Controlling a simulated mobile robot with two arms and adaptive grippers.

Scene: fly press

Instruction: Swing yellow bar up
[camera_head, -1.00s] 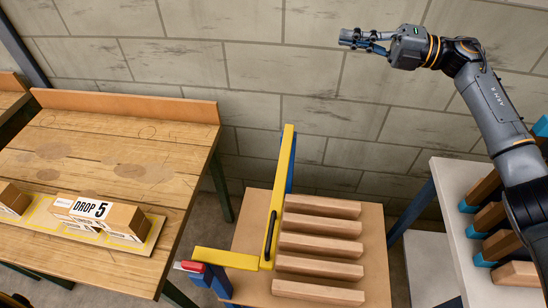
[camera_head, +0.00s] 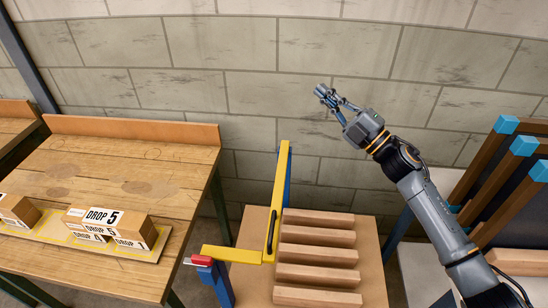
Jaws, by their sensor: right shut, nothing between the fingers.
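The yellow bar (camera_head: 280,190) stands at the left edge of a wooden table, with a black handle (camera_head: 272,231) on its side and blue parts behind it. Its lower end meets a shorter yellow arm (camera_head: 231,254) that reaches left to a red tip (camera_head: 203,261) over a blue post (camera_head: 222,282). My right gripper (camera_head: 328,97) is shut and empty. It shows above and to the right of the bar's top, against the wall and apart from the bar. My left gripper is out of view.
Several wooden slats (camera_head: 318,254) lie on the table right of the bar. A bench (camera_head: 130,167) at left holds labelled boxes (camera_head: 112,226). At right, brown bars with blue ends (camera_head: 523,146) lean over a pale surface. A block wall stands behind.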

